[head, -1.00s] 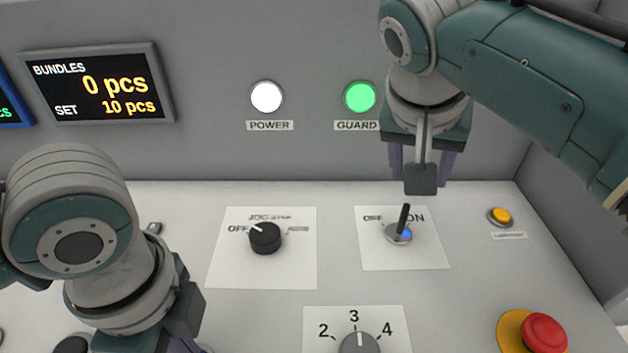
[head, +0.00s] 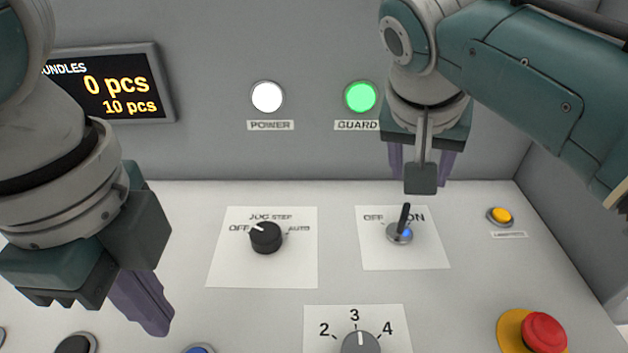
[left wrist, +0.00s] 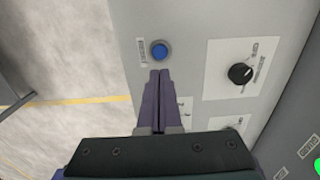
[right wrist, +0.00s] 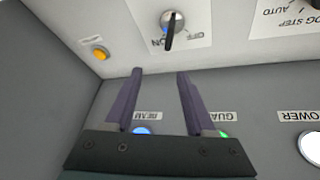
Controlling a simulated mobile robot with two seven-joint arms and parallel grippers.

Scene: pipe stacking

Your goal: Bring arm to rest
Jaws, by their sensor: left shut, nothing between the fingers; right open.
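My left gripper (head: 145,303) is at the left of the head view, above the control panel, with its purple fingers pointing down. In the left wrist view its fingers (left wrist: 159,75) are together with nothing between them, and a blue button (left wrist: 160,51) shows just beyond the tips. My right gripper (head: 422,165) hangs at the upper right of the head view, behind the ON/OFF lever switch (head: 400,232). In the right wrist view its two fingers (right wrist: 160,73) are apart and empty, with the lever switch (right wrist: 171,25) beyond them.
A black jog knob (head: 266,237) sits mid-panel, with a numbered grey dial (head: 360,343) below. A red emergency button (head: 544,333) and a yellow button (head: 500,216) are at right. The display (head: 110,85) is partly covered by my left arm. The power lamp (head: 267,97) is white, the guard lamp (head: 360,97) green.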

